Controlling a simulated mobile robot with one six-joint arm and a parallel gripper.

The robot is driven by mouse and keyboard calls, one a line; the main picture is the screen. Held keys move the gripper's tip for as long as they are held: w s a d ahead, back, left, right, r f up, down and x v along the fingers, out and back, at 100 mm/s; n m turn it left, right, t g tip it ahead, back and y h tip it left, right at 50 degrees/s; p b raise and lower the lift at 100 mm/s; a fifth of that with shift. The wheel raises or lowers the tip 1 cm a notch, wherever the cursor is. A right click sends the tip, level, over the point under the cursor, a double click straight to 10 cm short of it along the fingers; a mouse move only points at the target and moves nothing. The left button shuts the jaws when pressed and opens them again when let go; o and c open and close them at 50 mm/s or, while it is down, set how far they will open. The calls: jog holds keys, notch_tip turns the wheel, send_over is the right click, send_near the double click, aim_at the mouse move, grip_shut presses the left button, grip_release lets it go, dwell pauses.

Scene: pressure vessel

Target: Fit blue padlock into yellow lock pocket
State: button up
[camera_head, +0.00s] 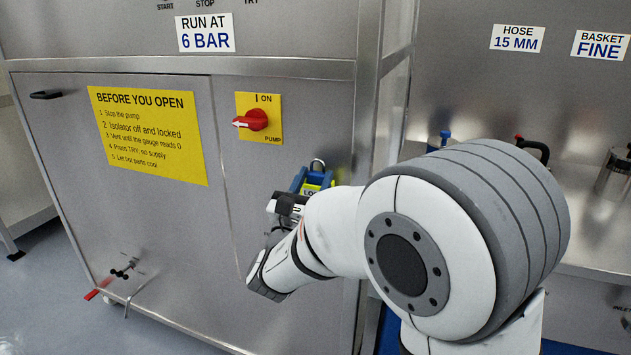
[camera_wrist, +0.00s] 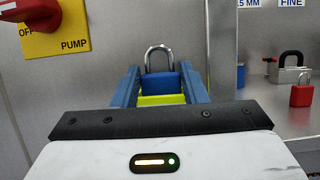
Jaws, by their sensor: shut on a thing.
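The blue padlock (camera_wrist: 163,84) has a silver shackle pointing up. It sits between the blue fingers of my gripper (camera_wrist: 160,73), which are shut on it. In the head view my gripper (camera_head: 310,182) and the padlock's shackle (camera_head: 318,165) show in front of the steel panel, below and right of the pump switch. A yellow-green surface (camera_wrist: 162,100) with partly hidden lettering shows just below the blue top. I cannot tell whether it is a label on the padlock or the lock pocket. My arm hides much of the area below the padlock.
A red switch handle (camera_head: 251,120) on a yellow plate is left of my gripper. A steel frame post (camera_head: 369,105) stands to its right. A red padlock (camera_wrist: 300,95) and a black-shackled lock (camera_wrist: 290,68) are on the steel counter at right.

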jog(key=o, duration=1.1)
